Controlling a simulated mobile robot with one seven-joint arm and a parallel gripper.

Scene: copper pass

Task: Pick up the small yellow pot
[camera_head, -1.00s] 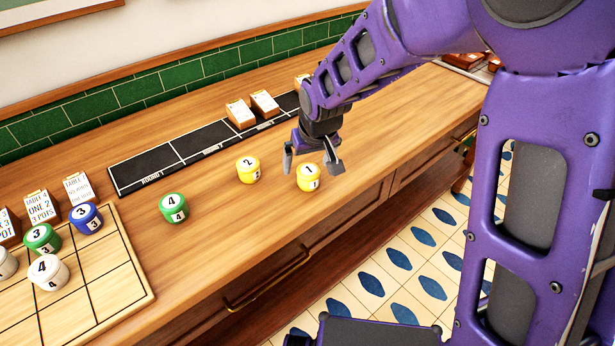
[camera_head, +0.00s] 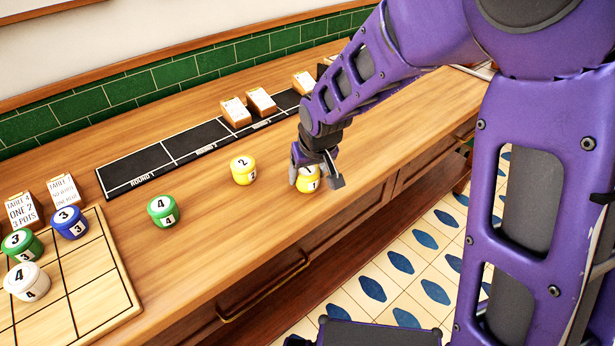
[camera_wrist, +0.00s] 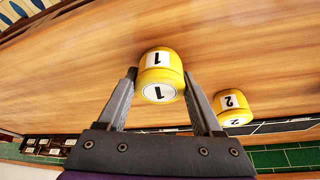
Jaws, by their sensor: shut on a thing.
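The small yellow pot marked 1 (camera_head: 308,184) stands near the front edge of the wooden counter. My gripper (camera_head: 316,178) is down around it and shut on it, partly hiding it in the head view. In the wrist view the yellow pot marked 1 (camera_wrist: 161,62) sits between the fingertips of my gripper (camera_wrist: 160,82). I cannot tell any gap between pot and counter. A second yellow pot, marked 2 (camera_head: 243,170), stands on the counter to the left, and shows beside the right finger in the wrist view (camera_wrist: 232,106).
A green pot marked 4 (camera_head: 163,211) stands further left. A gridded board (camera_head: 100,290) holds green, blue and white pots. A black strip (camera_head: 150,172) with cards (camera_head: 236,112) lies along the back by the green tiles. The counter right of my gripper is clear.

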